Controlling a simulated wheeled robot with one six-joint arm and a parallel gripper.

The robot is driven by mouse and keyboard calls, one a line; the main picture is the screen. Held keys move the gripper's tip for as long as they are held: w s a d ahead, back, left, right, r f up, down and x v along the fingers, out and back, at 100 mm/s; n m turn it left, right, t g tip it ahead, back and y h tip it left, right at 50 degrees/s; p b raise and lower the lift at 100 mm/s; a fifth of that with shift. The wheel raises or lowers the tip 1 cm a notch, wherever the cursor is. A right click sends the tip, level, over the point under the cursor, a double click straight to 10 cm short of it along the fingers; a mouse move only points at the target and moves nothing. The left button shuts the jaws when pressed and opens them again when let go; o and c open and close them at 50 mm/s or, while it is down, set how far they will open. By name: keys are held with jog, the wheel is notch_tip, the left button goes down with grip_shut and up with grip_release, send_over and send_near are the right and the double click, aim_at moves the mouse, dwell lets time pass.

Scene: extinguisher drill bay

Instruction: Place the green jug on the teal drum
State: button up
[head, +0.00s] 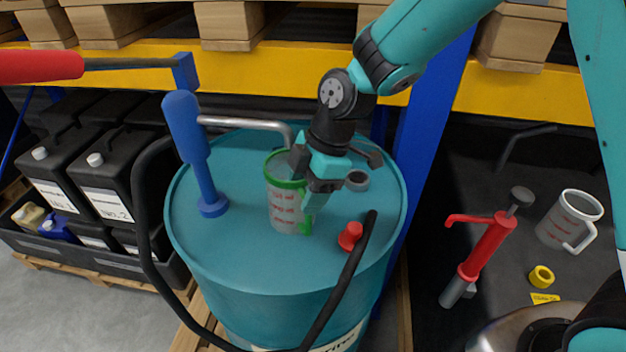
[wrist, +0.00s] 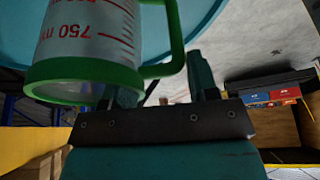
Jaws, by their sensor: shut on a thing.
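The green jug (head: 284,208) is a clear measuring jug with a green rim, green handle and red markings. It is upright over the top of the teal drum (head: 235,240). I cannot tell whether its base touches the lid. My gripper (head: 312,200) is at the jug's right side, shut on its green handle.
On the drum stand a blue hand pump (head: 208,180) with a red-gripped lever, a red cap (head: 350,236) and a grey bung (head: 357,181). A black hose loops across its front. At right are a red pump (head: 485,247), a grey-rimmed jug (head: 568,220) and a yellow ring (head: 541,276). Black canisters (head: 105,190) stand left.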

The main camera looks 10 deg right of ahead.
jog(key=shift+d, duration=0.1)
jog(key=o, duration=1.3)
jog(key=shift+f, duration=0.1)
jog(key=shift+o, duration=0.2)
jog(key=b+v, duration=0.3)
jog(key=v, duration=0.8)
jog(key=s+d+m, duration=0.2)
jog(key=s+m, duration=0.5)
jog(key=s, duration=0.2)
jog(key=s+d+r+m+t, duration=0.1)
jog(key=s+d+m, duration=0.1)
jog(key=s+m, duration=0.5)
jog(key=s, duration=0.3)
jog(key=shift+d+r, duration=0.2)
